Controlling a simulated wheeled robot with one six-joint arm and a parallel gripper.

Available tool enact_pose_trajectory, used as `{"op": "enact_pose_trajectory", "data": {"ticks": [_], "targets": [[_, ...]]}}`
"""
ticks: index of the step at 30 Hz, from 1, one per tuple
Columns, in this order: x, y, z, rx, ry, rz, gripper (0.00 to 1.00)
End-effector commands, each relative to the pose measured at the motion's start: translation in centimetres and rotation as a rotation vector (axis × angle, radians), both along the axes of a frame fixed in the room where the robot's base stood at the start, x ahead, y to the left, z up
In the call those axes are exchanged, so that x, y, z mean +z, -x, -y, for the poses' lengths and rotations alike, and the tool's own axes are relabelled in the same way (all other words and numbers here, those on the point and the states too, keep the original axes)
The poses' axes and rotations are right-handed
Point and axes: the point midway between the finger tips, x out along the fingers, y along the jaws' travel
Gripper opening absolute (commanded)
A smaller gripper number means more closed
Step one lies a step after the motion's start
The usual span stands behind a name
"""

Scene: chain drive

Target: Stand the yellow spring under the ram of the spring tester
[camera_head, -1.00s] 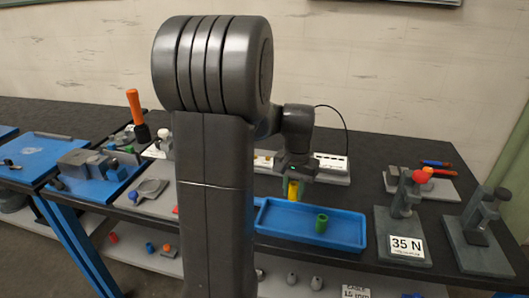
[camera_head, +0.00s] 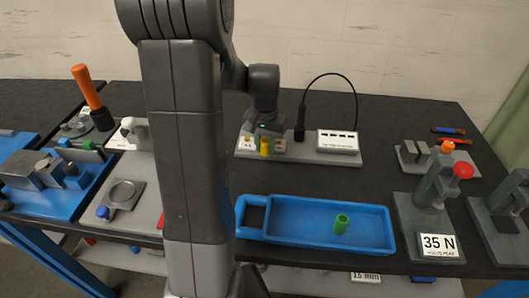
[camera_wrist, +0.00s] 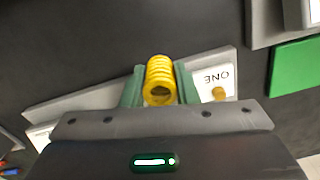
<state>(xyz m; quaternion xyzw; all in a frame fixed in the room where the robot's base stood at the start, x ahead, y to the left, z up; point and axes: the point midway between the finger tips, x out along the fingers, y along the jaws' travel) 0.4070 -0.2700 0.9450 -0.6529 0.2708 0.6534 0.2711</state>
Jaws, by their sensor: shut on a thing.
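The yellow spring (camera_head: 265,147) is held by my gripper (camera_head: 264,142), and its coils show clearly in the wrist view (camera_wrist: 160,82). There the two greenish fingers of my gripper (camera_wrist: 159,86) are shut on its sides. In the head view my gripper is at the back of the table, over or in front of a grey board. A grey press-like stand (camera_head: 437,192) with a red knob and a "35 N" label stands at the right, well away from my gripper. It looks like the spring tester; its ram is hard to make out.
A blue tray (camera_head: 290,240) with a green spring (camera_head: 341,223) lies in front. The grey board (camera_head: 310,154) bears a white display box (camera_head: 337,141) and a cable. Another grey stand (camera_head: 505,222) is at the far right. Dark table is clear between board and tray.

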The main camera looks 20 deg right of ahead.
Motion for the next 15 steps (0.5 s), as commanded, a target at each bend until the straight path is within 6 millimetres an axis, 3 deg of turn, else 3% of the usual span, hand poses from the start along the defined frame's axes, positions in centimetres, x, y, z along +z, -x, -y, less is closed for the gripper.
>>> {"op": "enact_pose_trajectory", "data": {"ticks": [10, 15], "targets": [[-4.2, 0.0, 0.0, 0.0, -0.001, -0.003, 0.01], [-4.8, 0.0, 0.0, 0.0, 0.001, 0.001, 0.01]]}}
